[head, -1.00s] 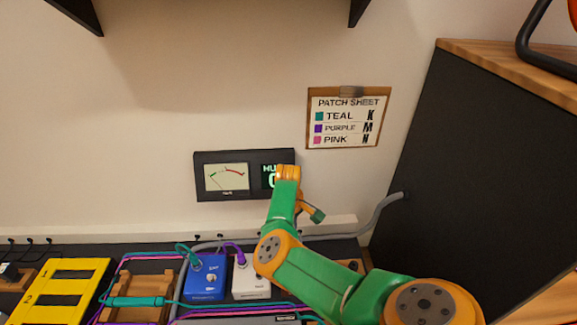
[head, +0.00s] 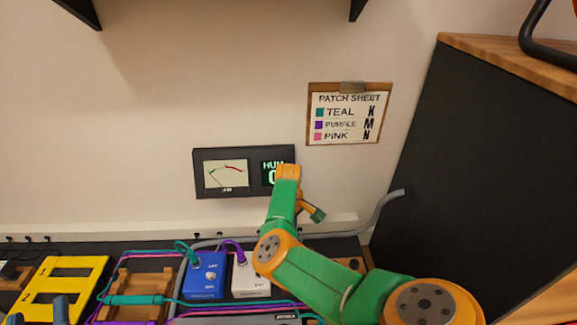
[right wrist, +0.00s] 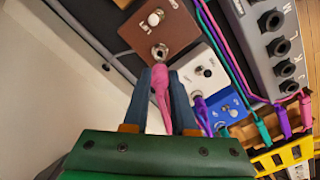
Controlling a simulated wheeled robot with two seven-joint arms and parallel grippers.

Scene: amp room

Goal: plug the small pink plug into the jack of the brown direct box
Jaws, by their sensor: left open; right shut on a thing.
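In the right wrist view, my right gripper (right wrist: 163,82) is shut on the pink plug (right wrist: 160,90), its dark fingers on either side. The brown direct box (right wrist: 160,22) is just ahead, its round jack (right wrist: 159,52) almost in line with the plug's front end. A small gap shows between them in the picture; I cannot tell the exact depth. In the head view my right arm hides the right gripper, the plug and most of the brown box. My left gripper (head: 38,312) is open and empty at the bottom left edge, by the yellow numbered piece (head: 62,277).
A white box (head: 250,277) and a blue box (head: 206,276) stand beside the brown one, with purple and teal plugs in them. A grey jack panel (right wrist: 270,40) and a wooden cable rest (head: 150,285) are near. Loose cables cross the board.

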